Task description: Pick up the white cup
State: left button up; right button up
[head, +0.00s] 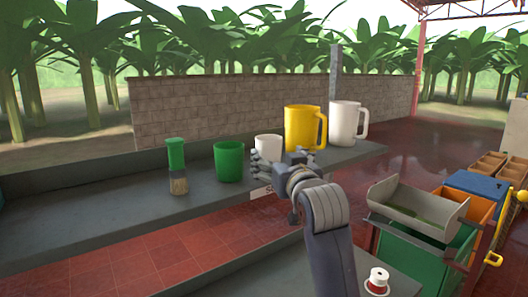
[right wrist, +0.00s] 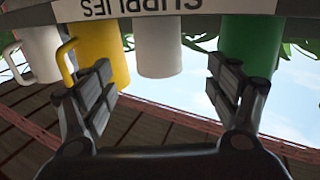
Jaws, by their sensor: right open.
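The white cup (head: 268,146), small and without a visible handle, stands on the grey shelf. In the head view its lower part is hidden behind my right gripper (head: 277,165). My right gripper is open in front of the cup. In the right wrist view, which is upside down, the white cup (right wrist: 158,50) shows between and beyond the two open fingers of my right gripper (right wrist: 160,82). Nothing is between the fingers that I can see touching them. My left gripper is not in view.
A yellow mug (head: 301,128) and a larger white mug (head: 343,122) stand right of the cup. The grey shelf (head: 110,215) is bare at far left. A block wall (head: 200,108) stands behind.

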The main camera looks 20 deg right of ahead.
aim_at(272, 153)
jog(key=w+p, duration=0.1)
jog(key=w, duration=0.2)
jog(key=shift+d, duration=0.1)
jog(key=shift+w+r+p, duration=0.35)
jog(key=shift+w+p, duration=0.15)
jog(key=shift+p, duration=0.05)
jog(key=shift+w, duration=0.25)
jog(key=w+p, duration=0.1)
jog(key=w+f+p, duration=0.1)
jog(key=w, duration=0.1)
jog(key=w+p, duration=0.1)
jog(key=shift+w+d+f, duration=0.15)
jog(key=shift+w+d, duration=0.1)
jog(key=shift+w+p, duration=0.3)
jog(key=shift+p, duration=0.05)
jog(key=shift+w, duration=0.15)
jog(key=shift+w+f, duration=0.15)
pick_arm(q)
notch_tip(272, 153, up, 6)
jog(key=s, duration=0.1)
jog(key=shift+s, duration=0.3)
pick_arm(e)
jog(key=c, duration=1.1)
